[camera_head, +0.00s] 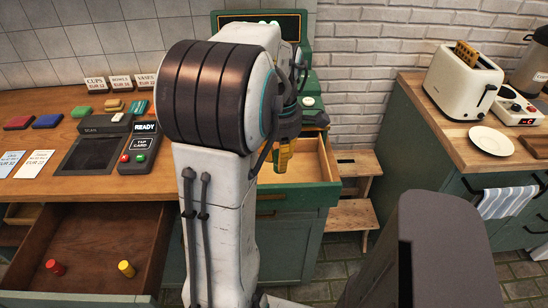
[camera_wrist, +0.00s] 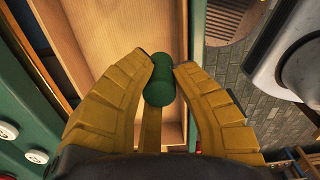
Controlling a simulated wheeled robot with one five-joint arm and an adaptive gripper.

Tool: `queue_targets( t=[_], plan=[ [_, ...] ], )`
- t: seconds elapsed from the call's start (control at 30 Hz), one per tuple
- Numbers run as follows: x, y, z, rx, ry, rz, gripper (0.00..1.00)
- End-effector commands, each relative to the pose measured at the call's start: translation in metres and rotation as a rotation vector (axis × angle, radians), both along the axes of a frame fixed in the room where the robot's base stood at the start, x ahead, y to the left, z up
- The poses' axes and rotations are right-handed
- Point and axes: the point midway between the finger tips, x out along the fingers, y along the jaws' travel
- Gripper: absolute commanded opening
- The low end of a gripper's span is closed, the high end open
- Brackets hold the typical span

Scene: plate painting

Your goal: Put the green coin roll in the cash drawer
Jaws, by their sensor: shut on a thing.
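The green coin roll (camera_wrist: 160,82) is between the yellow fingertips of my gripper (camera_wrist: 164,68) in the wrist view, and the gripper is shut on it. In the head view my gripper (camera_head: 283,157) points down over the open wood-lined cash drawer (camera_head: 312,166) of the green register; my arm covers the drawer's left part, and I cannot make out the roll there. The cash drawer's pale floor (camera_wrist: 115,28) lies below the roll in the wrist view. How far the roll is above the floor is hard to tell.
An open desk drawer (camera_head: 95,235) at lower left holds a red roll (camera_head: 55,267) and a yellow roll (camera_head: 126,268). The card terminal (camera_head: 139,148) stands left of my arm. A wooden step stool (camera_head: 352,215) and the toaster counter (camera_head: 450,135) are at right.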

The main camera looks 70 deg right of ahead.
Motion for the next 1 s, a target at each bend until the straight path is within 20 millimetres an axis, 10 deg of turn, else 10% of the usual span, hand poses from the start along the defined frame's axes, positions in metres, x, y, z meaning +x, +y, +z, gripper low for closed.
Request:
queue_targets(
  t=[0.4, 1.0],
  plan=[
    [0.022, -0.042, -0.026, -0.001, 0.0, 0.0, 0.0],
    [0.024, -0.045, -0.062, 0.001, 0.0, 0.0, 0.0]
  ],
)
